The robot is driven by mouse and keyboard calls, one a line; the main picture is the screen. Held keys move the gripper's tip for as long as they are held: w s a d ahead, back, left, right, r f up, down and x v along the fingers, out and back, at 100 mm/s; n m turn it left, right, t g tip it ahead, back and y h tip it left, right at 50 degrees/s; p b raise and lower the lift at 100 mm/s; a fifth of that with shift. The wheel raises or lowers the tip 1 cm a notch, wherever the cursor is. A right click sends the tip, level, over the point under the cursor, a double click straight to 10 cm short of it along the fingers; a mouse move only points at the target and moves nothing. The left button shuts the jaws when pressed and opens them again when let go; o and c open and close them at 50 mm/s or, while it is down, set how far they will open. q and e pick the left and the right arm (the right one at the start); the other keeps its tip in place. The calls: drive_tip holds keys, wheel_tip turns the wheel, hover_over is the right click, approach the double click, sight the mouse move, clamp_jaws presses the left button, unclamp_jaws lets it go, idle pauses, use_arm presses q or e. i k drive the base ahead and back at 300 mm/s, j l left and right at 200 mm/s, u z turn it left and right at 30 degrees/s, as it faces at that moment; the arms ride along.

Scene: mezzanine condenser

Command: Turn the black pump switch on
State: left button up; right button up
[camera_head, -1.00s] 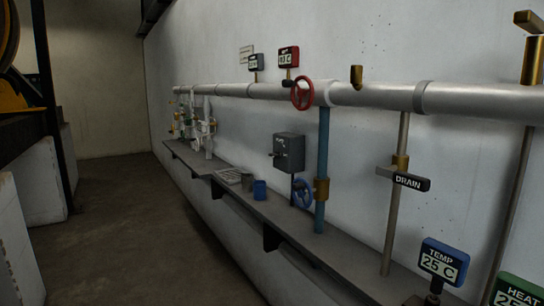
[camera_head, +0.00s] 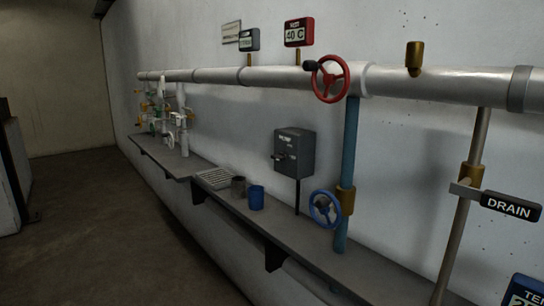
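The pump switch is a dark grey-black box (camera_head: 297,152) with small pale lettering, standing on a thin post at the back of the shelf, near the wall. A short lever (camera_head: 281,157) sticks out from its front towards the left. The lettering is too small to tell the switch's setting. Neither of my grippers shows in the head view.
A grey shelf (camera_head: 292,232) runs along the wall, holding a blue cup (camera_head: 256,197), a grey cup (camera_head: 238,187) and a tray (camera_head: 213,179). A blue valve wheel (camera_head: 325,209) and a red one (camera_head: 330,79) are close by. Open floor (camera_head: 110,230) lies left.

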sight(281, 156)
drive_tip(key=i+j+z, duration=0.1)
drive_tip(key=i+j, duration=0.2)
drive_tip(key=i+j+z, duration=0.1)
drive_tip(key=i+j, duration=0.25)
drive_tip(key=j, duration=0.15)
drive_tip(key=i+j+z, duration=0.1)
drive_tip(key=i+j, duration=0.15)
drive_tip(key=j, duration=0.15)
drive_tip(key=i+j+z, duration=0.1)
drive_tip(key=i+j, duration=0.2)
drive_tip(key=j, duration=0.15)
